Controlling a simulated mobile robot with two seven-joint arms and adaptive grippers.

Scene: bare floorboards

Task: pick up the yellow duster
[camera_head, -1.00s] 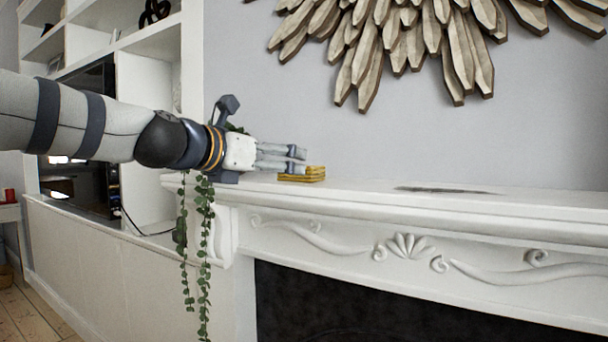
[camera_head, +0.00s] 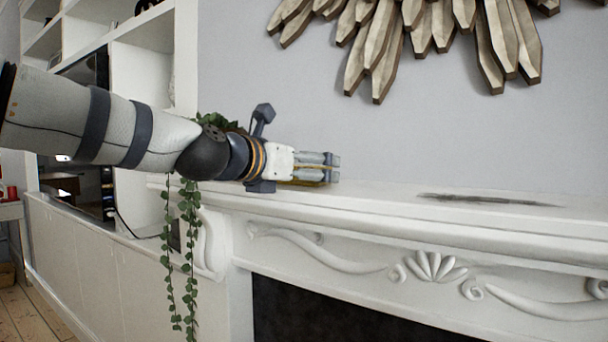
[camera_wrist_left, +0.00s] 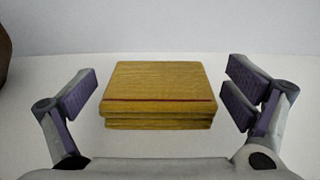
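The yellow duster (camera_wrist_left: 160,90) is a folded stack of yellow cloth with a thin red line near its front edge. It lies on the white mantel shelf (camera_head: 400,200). In the left wrist view it sits between the two spread fingers of my left gripper (camera_wrist_left: 165,98), with a gap on either side. In the head view my left gripper (camera_head: 330,168) reaches along the shelf from the left and hides most of the duster; only a yellow strip (camera_head: 310,183) shows. My right gripper is in neither view.
A trailing green plant (camera_head: 188,250) hangs at the shelf's left end, by my left wrist. A thin dark flat thing (camera_head: 485,200) lies on the shelf to the right. A wooden starburst decoration (camera_head: 440,30) hangs on the wall above. The shelf between is bare.

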